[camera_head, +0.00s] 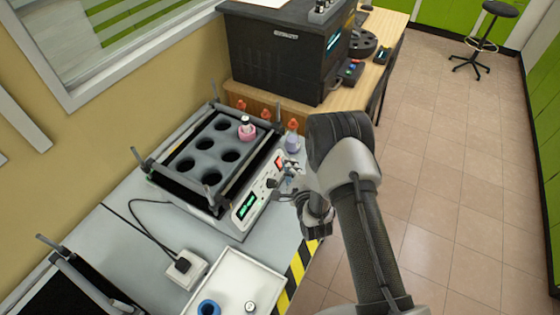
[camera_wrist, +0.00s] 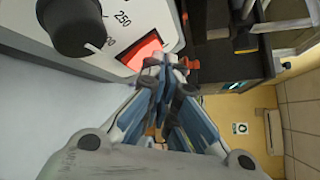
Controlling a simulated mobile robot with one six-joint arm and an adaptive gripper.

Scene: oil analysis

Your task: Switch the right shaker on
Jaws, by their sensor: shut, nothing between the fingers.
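The right shaker (camera_head: 210,190) stands on the bench with a dark holed platform; a flask of pink liquid (camera_head: 246,131) sits in one hole. Its front panel has a lit green display (camera_head: 246,205), a black knob (camera_head: 271,183) and a red switch (camera_head: 279,163). In the wrist view, the knob (camera_wrist: 75,27) and red switch (camera_wrist: 140,54) show large. My gripper (camera_head: 291,172) is shut and empty in front of the panel. Its tips (camera_wrist: 166,66) are close beside the switch's right end; I cannot tell if they touch it.
Another shaker (camera_head: 62,262) is partly in view at lower left. A white tray (camera_head: 268,281) with small items and a socket block (camera_head: 196,263) stand on the bench. Flasks with orange-red caps (camera_head: 292,139) stand behind the shaker, near a black machine (camera_head: 270,62). Striped tape (camera_head: 297,268) marks the bench edge.

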